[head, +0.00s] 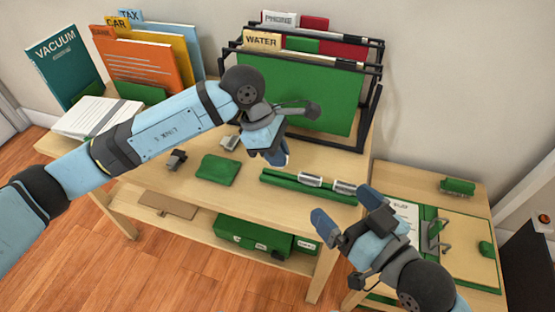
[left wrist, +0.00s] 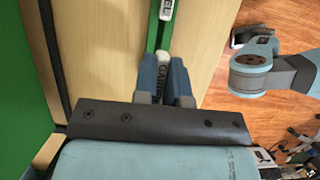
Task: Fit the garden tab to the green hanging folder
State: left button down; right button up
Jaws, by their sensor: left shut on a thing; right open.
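My left gripper (head: 277,157) is shut on the garden tab (left wrist: 162,68), a small white tab with dark lettering seen between the fingers in the left wrist view. In the head view the fingers hide the tab. The gripper is over the table, in front of the rack. A large green folder (head: 295,95) hangs at the front of the black rack, partly behind my left arm. A yellowish WATER tab (head: 262,40) stands above it. My right gripper (head: 345,208) is open and empty near the table's front right corner.
A green strip (head: 275,180) with two pale tabs (head: 310,179) lies on the table. A small green piece (head: 216,170) lies left of it. Upright folders (head: 145,60) stand at the back left. A side table (head: 463,235) holds papers and a clip.

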pick_arm(q)
notch_tip(320, 180, up, 6)
jog(key=shift+p, duration=0.85)
notch_tip(320, 180, up, 10)
jog(key=p, duration=0.2)
pick_arm(e)
jog(key=r, duration=0.1)
jog(key=r+m+t, duration=0.1)
jog(key=r, duration=0.1)
jog(key=r+t, duration=0.1)
jog(key=r, duration=0.1)
jog(key=shift+s+r+m, duration=0.2)
jog(key=shift+s+m, duration=0.1)
jog(key=shift+s, duration=0.1)
pick_arm(q)
jog(key=c, duration=1.8)
grip_release()
jog(key=shift+f, duration=0.1)
grip_shut()
jog(key=shift+d, duration=0.1)
